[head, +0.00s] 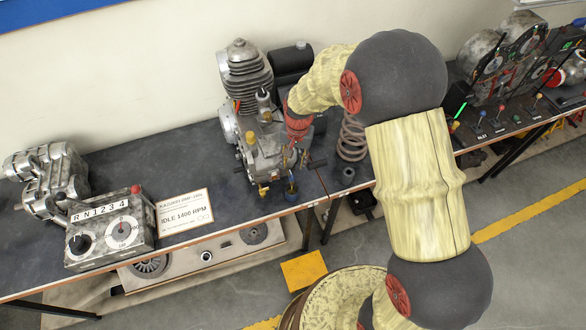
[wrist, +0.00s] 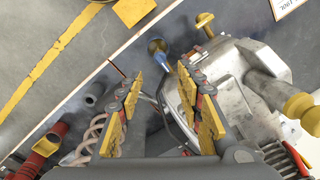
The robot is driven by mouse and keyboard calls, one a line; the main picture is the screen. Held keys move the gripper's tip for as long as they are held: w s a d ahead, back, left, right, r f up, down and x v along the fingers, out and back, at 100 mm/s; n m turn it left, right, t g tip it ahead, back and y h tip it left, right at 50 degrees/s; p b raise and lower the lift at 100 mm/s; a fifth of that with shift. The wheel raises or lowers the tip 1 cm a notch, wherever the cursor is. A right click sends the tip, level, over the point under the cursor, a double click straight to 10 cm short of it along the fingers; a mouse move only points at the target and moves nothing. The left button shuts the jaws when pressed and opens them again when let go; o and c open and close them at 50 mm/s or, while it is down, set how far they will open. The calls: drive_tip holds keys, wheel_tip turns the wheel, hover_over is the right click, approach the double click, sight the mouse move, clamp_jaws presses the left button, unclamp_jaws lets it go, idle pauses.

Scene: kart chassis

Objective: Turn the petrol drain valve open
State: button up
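A grey metal engine (head: 262,145) with a finned cylinder stands on the dark bench. Low on its front are a small blue fitting (head: 291,196) and a yellow-knobbed fitting (head: 263,191). In the wrist view the blue fitting (wrist: 157,47) lies just beyond my fingertips, and the yellow knob (wrist: 204,20) is to its upper right. No label shows which one is the petrol drain valve. My gripper (wrist: 160,75) is open, with a wide empty gap between its yellow-padded fingers. In the head view my red wrist partly covers the engine's right side.
A larger yellow knob (wrist: 299,105) sticks out of the engine at right. A coil spring (head: 352,138) and a small grey cylinder (head: 348,175) stand right of the engine. A control box (head: 110,230) and an idle-speed sign (head: 184,213) are at left. The bench's front edge is close.

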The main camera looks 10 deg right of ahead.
wheel_tip(320, 180, up, 3)
drive_tip(key=shift+d+r, duration=0.15)
drive_tip(key=shift+r, duration=0.05)
idle(0.5)
drive_tip(key=s+d+r+n+t+b, duration=0.1)
drive_tip(key=s+d+r+b, duration=0.2)
drive_tip(key=s+r, duration=0.2)
drive_tip(key=s+d+r+n+t+b, duration=0.2)
drive_tip(key=s+d+r+b, duration=0.1)
drive_tip(key=s, duration=0.8)
drive_tip(key=s+d+r+n+t+b, duration=0.1)
drive_tip(key=s+d+r+b, duration=0.3)
drive_tip(key=s+r, duration=0.4)
drive_tip(key=shift+s+n+t+h+b, duration=0.3)
drive_tip(key=shift+s+t+b, duration=0.25)
drive_tip(key=shift+t, duration=0.15)
